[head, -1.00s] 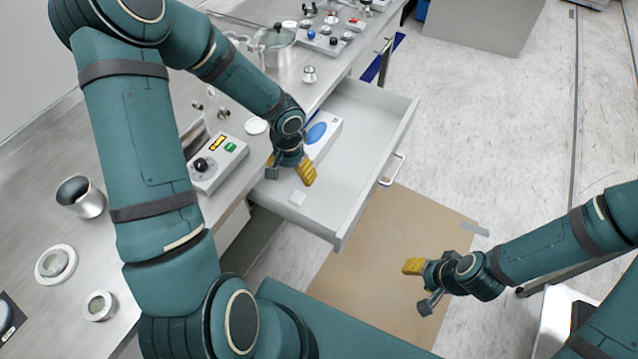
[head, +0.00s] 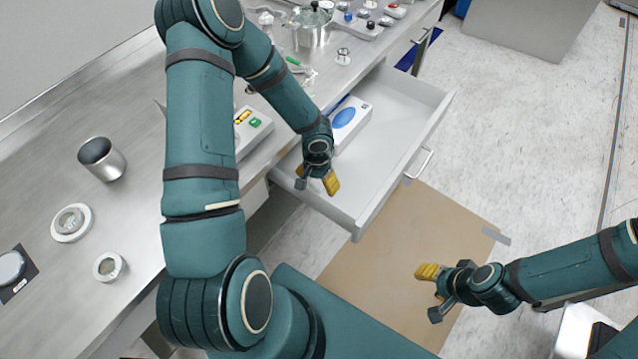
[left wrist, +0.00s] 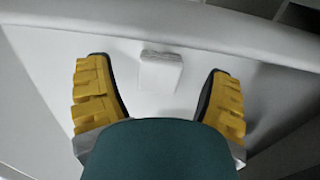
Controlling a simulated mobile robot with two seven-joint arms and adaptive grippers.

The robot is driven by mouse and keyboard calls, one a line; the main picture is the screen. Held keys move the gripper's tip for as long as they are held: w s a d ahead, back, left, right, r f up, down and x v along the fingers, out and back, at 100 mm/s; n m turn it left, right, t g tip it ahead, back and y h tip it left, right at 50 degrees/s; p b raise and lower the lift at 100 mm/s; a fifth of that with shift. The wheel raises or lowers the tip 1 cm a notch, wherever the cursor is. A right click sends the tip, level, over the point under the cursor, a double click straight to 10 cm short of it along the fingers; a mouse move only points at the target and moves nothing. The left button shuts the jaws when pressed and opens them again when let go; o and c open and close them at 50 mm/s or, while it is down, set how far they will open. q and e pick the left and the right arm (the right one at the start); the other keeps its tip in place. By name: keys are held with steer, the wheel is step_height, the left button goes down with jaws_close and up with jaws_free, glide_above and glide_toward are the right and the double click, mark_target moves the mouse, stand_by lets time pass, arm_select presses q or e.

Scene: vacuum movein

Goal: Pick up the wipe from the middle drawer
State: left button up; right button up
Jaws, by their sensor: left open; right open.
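The wipe (left wrist: 161,72), a small white folded square, lies on the floor of the open drawer (head: 388,160). In the left wrist view it sits between and a little beyond my yellow fingertips, with a gap on both sides. In the head view my left gripper (head: 316,184) hides it. My left gripper is open and empty, pointing down into the drawer near its front left corner. It also shows in the left wrist view (left wrist: 160,92). My right gripper (head: 431,293) is open and empty above the brown floor mat, right of the drawer.
A white box with a blue oval (head: 350,122) lies in the drawer behind my left gripper. The drawer walls stand close around the gripper. The steel counter (head: 60,165) carries a metal cup (head: 102,159), a device with a green button (head: 252,130) and a pot (head: 312,28).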

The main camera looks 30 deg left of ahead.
arm_select(q)
steer(key=shift+f, duration=0.65)
steer(key=c, duration=0.9)
steer(key=shift+r, duration=0.1)
steer(key=shift+c, duration=0.2)
